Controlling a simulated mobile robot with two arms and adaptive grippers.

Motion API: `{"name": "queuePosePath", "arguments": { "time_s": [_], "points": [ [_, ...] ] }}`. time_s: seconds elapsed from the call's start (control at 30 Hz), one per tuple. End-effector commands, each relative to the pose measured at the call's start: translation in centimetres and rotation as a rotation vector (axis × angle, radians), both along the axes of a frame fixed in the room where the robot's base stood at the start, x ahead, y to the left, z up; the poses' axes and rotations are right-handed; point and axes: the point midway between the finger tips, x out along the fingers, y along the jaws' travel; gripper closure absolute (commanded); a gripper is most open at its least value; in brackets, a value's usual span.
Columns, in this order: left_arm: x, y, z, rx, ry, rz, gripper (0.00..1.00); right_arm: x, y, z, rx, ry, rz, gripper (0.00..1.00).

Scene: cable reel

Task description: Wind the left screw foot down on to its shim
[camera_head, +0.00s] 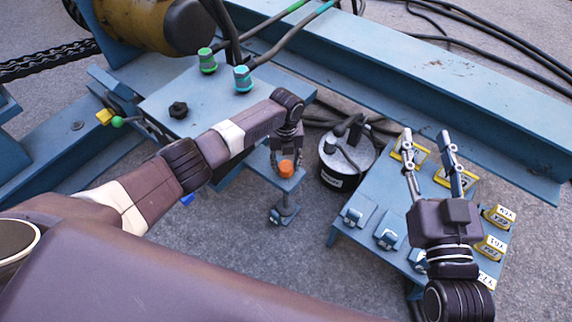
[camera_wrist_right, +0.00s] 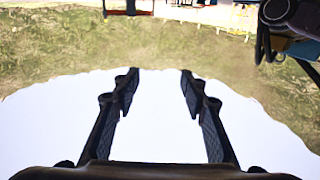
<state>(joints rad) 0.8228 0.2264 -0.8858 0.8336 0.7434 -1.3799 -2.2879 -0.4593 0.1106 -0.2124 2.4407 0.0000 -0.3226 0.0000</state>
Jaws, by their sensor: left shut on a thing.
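The left screw foot shows in the head view as an orange knob (camera_head: 286,169) above a blue bracket plate (camera_head: 262,181), with a grey threaded stem and foot (camera_head: 284,211) below it. My left gripper (camera_head: 286,158) reaches down over the knob from above and is shut on it. The fingers partly hide the knob. I cannot clearly make out a shim under the foot or whether the foot touches one. My right gripper (camera_head: 427,140) is open and empty above the blue panel at the right; its spread fingers also show in the right wrist view (camera_wrist_right: 160,88).
A blue panel (camera_head: 360,207) with yellow-tagged blocks (camera_head: 490,246) lies under my right gripper. A black cylinder (camera_head: 347,160) stands between the arms. A blue beam (camera_head: 420,90) crosses behind, with black cables around it. Green (camera_head: 207,62) and teal (camera_head: 242,79) connectors stand on the frame.

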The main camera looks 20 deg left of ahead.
Motion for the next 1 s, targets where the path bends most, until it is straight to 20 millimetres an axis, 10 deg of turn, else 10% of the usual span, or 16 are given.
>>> {"name": "queuePosePath", "arguments": {
  "time_s": [0.87,0.9,1.0],
  "points": [
    [0.0,0.0,0.0,0.000,0.000,-0.164,0.87,-0.1,0.1,1.2,0.018,-0.058,0.002,0.60],
    [0.0,0.0,0.0,0.000,0.000,-0.164,0.60,-0.1,0.1,1.2,0.018,-0.058,0.002,0.60],
    [0.0,0.0,0.0,0.000,0.000,-0.164,0.49,-0.1,0.1,1.2,0.018,-0.058,0.002,0.60]
  ]
}}
